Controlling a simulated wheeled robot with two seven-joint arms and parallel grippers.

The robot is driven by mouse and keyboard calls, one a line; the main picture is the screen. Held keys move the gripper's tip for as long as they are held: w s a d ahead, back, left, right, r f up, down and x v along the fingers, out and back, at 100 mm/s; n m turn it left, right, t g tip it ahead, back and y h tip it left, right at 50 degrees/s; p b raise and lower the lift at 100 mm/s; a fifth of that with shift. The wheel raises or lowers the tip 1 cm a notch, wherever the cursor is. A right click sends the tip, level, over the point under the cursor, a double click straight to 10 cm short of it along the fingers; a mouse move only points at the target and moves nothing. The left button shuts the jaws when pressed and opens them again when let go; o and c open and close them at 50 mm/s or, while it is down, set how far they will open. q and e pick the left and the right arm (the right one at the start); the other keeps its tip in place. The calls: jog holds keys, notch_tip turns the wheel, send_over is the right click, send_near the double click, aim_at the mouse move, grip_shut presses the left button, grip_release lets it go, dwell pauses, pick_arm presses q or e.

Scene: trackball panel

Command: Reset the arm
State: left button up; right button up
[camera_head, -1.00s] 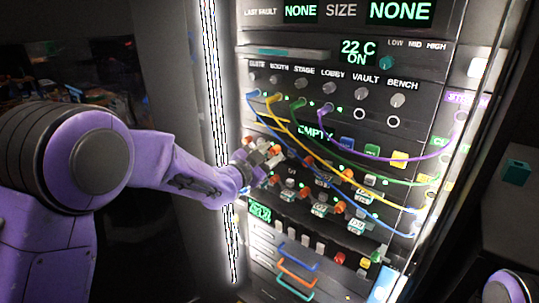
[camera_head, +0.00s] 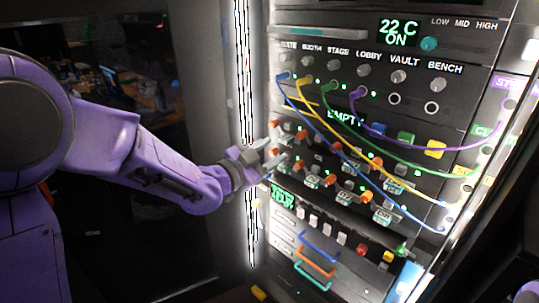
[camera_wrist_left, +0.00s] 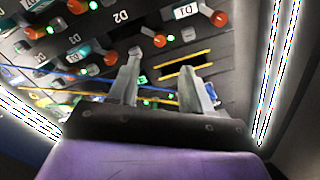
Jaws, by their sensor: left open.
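My left arm is purple and comes in from the left in the head view. My left gripper (camera_head: 266,153) is open and empty, in front of the left edge of the panel (camera_head: 300,108), beside the rows of orange-capped switches (camera_head: 287,127). In the left wrist view the two grey fingers (camera_wrist_left: 163,75) stand apart, with the panel face behind them. The orange knobs (camera_wrist_left: 218,18) and the labels D1 and D2 show beyond the fingertips. I see no contact with the panel. A small purple part at the lower right edge of the head view may be my right arm; no right gripper shows.
Blue, yellow, green and purple cables (camera_head: 408,147) hang across the panel front. Coloured handles (camera_head: 315,262) stick out low on the panel. A bright light strip (camera_head: 246,90) runs down the panel's left side. Dark open room lies to the left.

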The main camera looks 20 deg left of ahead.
dwell(0.4)
pick_arm(q)
jog(key=s+a+f+n+g+y+p, duration=0.1)
jog(key=s+a+f+n+g+y, duration=0.2)
jog(key=f+n, duration=0.6)
jog(key=s+a+f+n+g+y, duration=0.1)
jog(key=s+a+f+n+y, duration=0.35)
jog(key=f, duration=0.95)
jog(key=s+f+n+g, duration=0.1)
jog(key=s+f+g, duration=0.2)
jog(key=s+f, duration=0.3)
jog(key=s+f+n+g+y+p, duration=0.1)
jog(key=s+f+g, duration=0.2)
jog(key=s+f, duration=0.4)
jog(key=s+f+n+g+y, duration=0.1)
jog(key=s+f+g, duration=0.2)
jog(key=s+f, duration=0.4)
jog(key=s, duration=0.9)
jog(key=shift+d+g, duration=0.35)
jog(key=shift+g, duration=0.05)
jog(key=shift+w+n, duration=0.1)
jog(key=shift+n, duration=0.15)
